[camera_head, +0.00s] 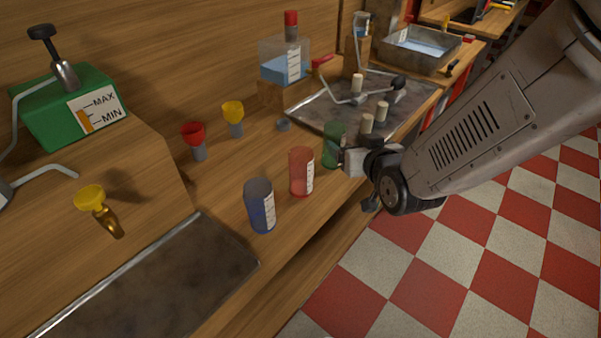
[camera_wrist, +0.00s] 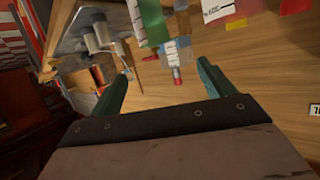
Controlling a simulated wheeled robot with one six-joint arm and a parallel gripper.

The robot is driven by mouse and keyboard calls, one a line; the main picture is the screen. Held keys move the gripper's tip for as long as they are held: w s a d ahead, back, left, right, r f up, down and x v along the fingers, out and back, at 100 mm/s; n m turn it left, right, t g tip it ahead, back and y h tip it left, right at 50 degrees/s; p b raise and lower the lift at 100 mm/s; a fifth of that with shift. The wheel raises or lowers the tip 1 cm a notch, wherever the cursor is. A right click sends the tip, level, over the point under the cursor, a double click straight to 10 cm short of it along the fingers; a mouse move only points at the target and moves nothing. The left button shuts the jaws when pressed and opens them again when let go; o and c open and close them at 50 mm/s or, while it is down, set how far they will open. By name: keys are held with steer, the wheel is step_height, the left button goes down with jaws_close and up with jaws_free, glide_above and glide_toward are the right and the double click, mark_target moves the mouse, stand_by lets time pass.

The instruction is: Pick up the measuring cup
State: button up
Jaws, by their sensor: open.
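Three cups with white measuring scales stand in a row on the wooden bench: a blue cup (camera_head: 261,206), a red cup (camera_head: 300,172) and a green cup (camera_head: 333,146). Which one the task means cannot be told. My gripper (camera_head: 354,160) is low over the bench edge, close to the right side of the green cup; whether it touches cannot be told. In the wrist view my gripper (camera_wrist: 163,66) shows two dark green fingers spread apart with nothing clearly held between them. Beyond them a green object (camera_wrist: 151,22) shows, cut off by the top edge.
Behind my gripper lies a metal tray (camera_head: 305,113) with pale cylinders and a metal tool. A bottle with a red cap (camera_head: 291,18) stands behind. Red and yellow funnels (camera_head: 233,110) stand left. A dark plate (camera_head: 130,290) lies at front left. Checkered floor is right of the bench.

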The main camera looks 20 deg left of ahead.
mark_target(299, 154)
steer(key=s+a+f+y, duration=0.1)
steer(key=a, duration=0.1)
steer(key=s+a+f+n+t+y, duration=0.1)
steer(key=s+a+f, duration=0.1)
steer(key=a, duration=0.1)
steer(key=s+a+f+y, duration=0.1)
steer(key=a+f+y, duration=0.1)
steer(key=shift+s+a+f+n+t, duration=0.1)
steer(key=shift+s+a+n+t, duration=0.2)
steer(key=shift+s+a+n, duration=0.1)
steer(key=shift+s+f, duration=0.25)
steer(key=shift+f, duration=0.3)
steer(key=x, duration=0.7)
steer(key=shift+w+a+r, duration=0.2)
steer(key=shift+w+a, duration=0.05)
steer(key=shift+a, duration=0.05)
steer(key=c, duration=1.4)
steer(key=shift+o, duration=0.2)
